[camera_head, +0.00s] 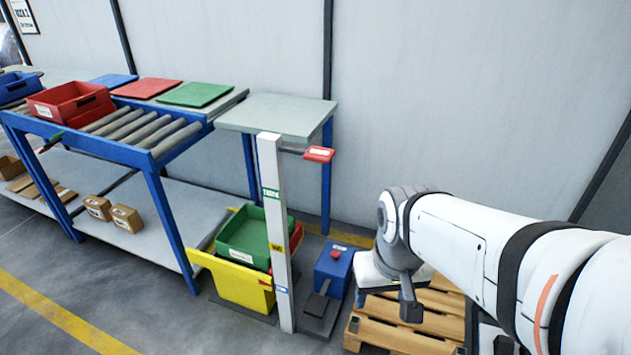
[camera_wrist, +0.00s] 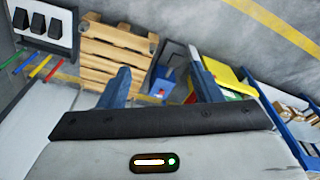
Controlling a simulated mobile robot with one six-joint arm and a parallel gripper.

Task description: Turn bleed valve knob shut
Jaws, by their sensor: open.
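No part is clearly marked as the bleed valve knob. A small red knob (camera_head: 336,254) sits on top of a blue box (camera_head: 332,272) on the floor, beside the pale post. A red labelled piece (camera_head: 319,154) sticks out from the post's upper part on a short bar. My gripper (camera_head: 410,308) hangs right of the blue box, apart from it and above the wooden pallet. In the wrist view my gripper (camera_wrist: 160,78) has its two fingers wide apart with nothing held. The blue box (camera_wrist: 162,82) shows small and distant between them.
The pale post (camera_head: 275,225) stands by a yellow bin (camera_head: 235,285) and a green bin (camera_head: 252,235). A roller table (camera_head: 140,130) with red bins fills the left. The wooden pallet (camera_head: 400,335) lies under my arm. Floor at lower left is clear.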

